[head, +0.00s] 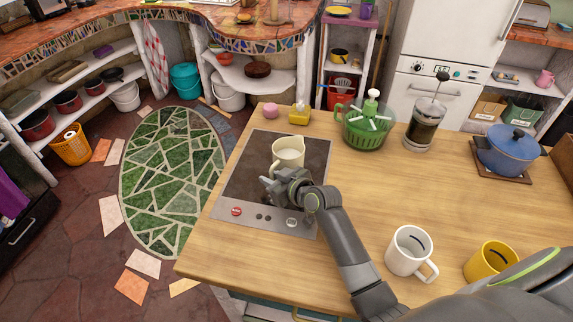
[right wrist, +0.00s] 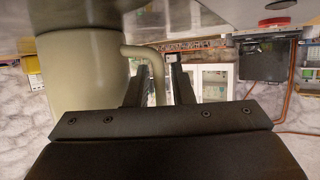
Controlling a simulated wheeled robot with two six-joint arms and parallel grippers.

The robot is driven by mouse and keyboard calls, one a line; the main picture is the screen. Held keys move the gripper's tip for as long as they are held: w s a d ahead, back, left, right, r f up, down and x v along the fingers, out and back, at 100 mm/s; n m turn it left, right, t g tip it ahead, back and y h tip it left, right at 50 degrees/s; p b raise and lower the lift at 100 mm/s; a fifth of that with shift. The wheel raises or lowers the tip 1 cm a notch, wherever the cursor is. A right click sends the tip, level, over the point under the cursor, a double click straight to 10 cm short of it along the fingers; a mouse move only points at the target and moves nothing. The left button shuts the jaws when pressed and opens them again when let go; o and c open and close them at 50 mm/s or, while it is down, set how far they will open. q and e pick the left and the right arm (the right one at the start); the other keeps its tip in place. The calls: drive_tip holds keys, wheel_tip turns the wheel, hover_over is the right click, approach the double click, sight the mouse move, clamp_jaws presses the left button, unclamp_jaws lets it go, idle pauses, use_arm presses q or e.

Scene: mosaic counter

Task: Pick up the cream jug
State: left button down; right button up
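The cream jug (head: 289,150) stands upright on the dark cooktop (head: 250,165). My right gripper (head: 278,183) is at the near side of the jug, low over the cooktop. In the right wrist view the jug (right wrist: 80,85) fills the left side, and its handle (right wrist: 156,68) shows between the two fingers of my right gripper (right wrist: 158,88). The fingers are apart, with a visible gap between the handle and the right-hand finger. In the head view my gripper hides the jug's handle. My left gripper is not in view.
A white mug (head: 405,250) and a yellow mug (head: 490,261) stand at the right near edge of the wooden counter. A green bowl (head: 365,130), a French press (head: 423,125) and a blue pot (head: 506,153) stand behind. A yellow item (head: 299,115) and a pink item (head: 270,110) sit beyond the cooktop.

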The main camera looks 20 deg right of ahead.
drive_tip(key=shift+c, duration=0.4)
clamp_jaws()
idle(0.9)
drive_tip(key=shift+r, duration=0.1)
